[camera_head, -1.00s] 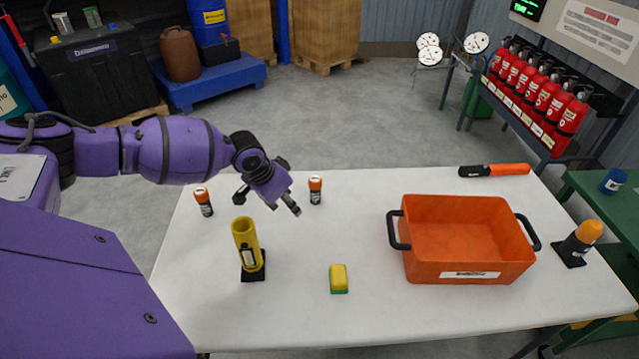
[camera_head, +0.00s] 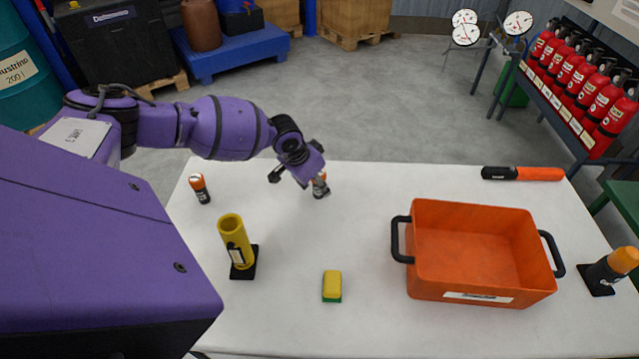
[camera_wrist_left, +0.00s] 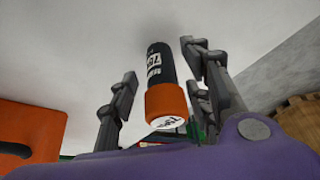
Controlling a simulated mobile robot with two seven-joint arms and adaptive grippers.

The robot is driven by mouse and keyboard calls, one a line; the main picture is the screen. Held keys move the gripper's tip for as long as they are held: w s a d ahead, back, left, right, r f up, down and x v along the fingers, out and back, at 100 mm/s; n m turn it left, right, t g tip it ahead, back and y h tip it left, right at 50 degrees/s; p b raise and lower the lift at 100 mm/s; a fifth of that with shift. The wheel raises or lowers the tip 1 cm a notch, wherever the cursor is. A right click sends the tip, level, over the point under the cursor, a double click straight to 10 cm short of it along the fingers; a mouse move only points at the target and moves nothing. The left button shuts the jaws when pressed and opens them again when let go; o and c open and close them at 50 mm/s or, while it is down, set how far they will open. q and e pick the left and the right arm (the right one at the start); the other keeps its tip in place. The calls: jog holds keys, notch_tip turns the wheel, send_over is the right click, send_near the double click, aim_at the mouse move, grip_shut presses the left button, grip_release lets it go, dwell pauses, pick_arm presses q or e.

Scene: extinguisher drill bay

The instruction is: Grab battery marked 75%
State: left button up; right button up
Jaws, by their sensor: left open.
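An orange-topped black battery (camera_head: 321,190) stands at the back of the white table, partly hidden by my left gripper (camera_head: 301,185). In the left wrist view the same battery (camera_wrist_left: 158,68) lies between the two open fingers, with gaps at both sides. Its white marking is upside down there and I cannot read it surely. A second orange-topped battery (camera_head: 200,189) stands upright at the table's back left. Its marking is too small to read. My right gripper is not in view.
A yellow tube on a black base (camera_head: 233,238), a yellow-green sponge (camera_head: 332,285) and an orange crate (camera_head: 480,285) stand nearer the front. An orange-black tool (camera_head: 522,173) lies at the back right. An orange-capped black item (camera_head: 611,268) stands at the right edge.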

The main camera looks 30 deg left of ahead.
pick_arm(q)
jog(key=shift+x, duration=1)
jog(key=shift+r, duration=0.1)
jog(key=shift+c, duration=0.2)
grip_shut()
jog(key=shift+w, duration=0.1)
jog(key=shift+r, duration=0.15)
